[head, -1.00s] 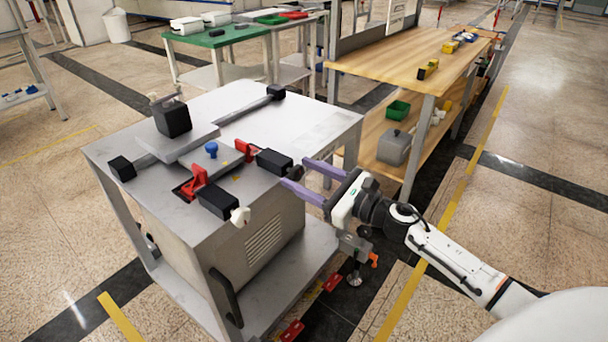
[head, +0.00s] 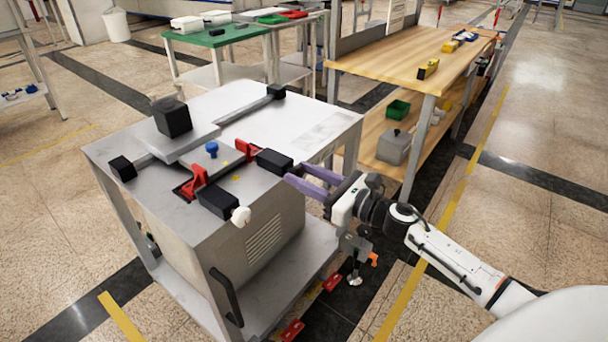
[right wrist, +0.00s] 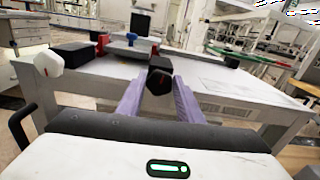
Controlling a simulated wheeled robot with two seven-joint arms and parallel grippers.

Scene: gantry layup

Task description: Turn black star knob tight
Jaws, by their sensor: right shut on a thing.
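The black star knob (right wrist: 159,76) shows in the right wrist view between my two purple fingertips, facing the camera. In the head view it is at the right end of a black block (head: 273,161) near the table's right edge, mostly hidden by the fingers. My right gripper (head: 289,173) reaches in from the right and is shut on the knob. It also shows in the right wrist view (right wrist: 158,90). The knob's thread is out of sight, so I cannot tell how tight it is. My left gripper is not in view.
A second black block (head: 217,201) with a white knob (head: 241,216) sits at the front edge of the grey table (head: 320,118). Red clamps (head: 196,182), a blue knob (head: 211,148) and a tall black block (head: 172,117) stand nearby. A wooden bench (head: 390,63) stands behind.

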